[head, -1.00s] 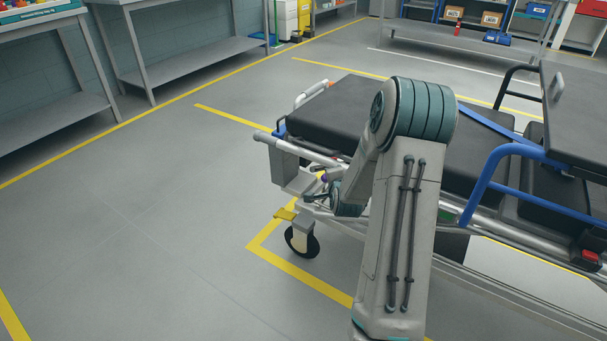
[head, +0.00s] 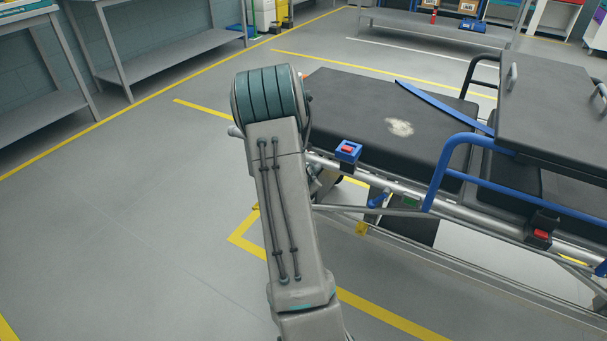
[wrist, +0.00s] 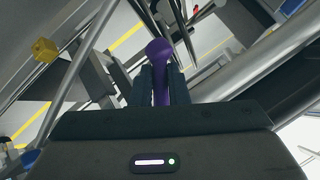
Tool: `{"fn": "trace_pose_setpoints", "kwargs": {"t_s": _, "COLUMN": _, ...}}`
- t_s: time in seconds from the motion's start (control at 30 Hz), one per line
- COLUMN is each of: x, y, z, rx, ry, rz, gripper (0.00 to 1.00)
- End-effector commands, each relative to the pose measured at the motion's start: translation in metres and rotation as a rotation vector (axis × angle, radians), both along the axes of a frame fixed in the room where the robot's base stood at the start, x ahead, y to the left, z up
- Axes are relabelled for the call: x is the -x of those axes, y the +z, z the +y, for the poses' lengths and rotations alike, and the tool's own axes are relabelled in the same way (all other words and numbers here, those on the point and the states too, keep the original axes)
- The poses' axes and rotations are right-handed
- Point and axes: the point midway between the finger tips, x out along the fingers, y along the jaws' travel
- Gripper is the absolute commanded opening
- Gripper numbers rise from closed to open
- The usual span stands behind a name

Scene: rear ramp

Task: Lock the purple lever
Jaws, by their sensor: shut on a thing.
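The purple lever (wrist: 160,55) shows in the wrist view, with a rounded knob at its upper end. My gripper (wrist: 160,84) has its two dark fingers on either side of the lever and is shut on it. The lever's base and its latch are hidden. In the head view my arm covers the lever and my gripper. The lever belongs to the stretcher, whose black mattress (head: 375,112) shows in the head view.
The stretcher's metal side rail (head: 385,183) and blue guard rail (head: 445,170) run to the right of my arm. A yellow block (wrist: 45,50) sits left of the lever in the wrist view. Open grey floor (head: 120,220) lies to the left. Workbenches (head: 165,50) stand behind.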

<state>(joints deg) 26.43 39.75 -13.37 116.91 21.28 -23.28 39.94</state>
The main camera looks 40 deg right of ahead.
Motion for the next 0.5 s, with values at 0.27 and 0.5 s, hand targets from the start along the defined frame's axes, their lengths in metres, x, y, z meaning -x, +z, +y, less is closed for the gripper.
{"fn": "trace_pose_setpoints", "kwargs": {"t_s": 0.27, "x": -0.0014, "y": -0.0103, "z": 0.0091, "rx": -0.016, "ry": 0.016, "rz": 0.023, "gripper": 0.00}}
{"fn": "trace_pose_setpoints", "kwargs": {"t_s": 0.5, "x": -0.0007, "y": -0.0106, "z": 0.0089, "rx": -0.018, "ry": 0.014, "rz": 0.023, "gripper": 0.31}}
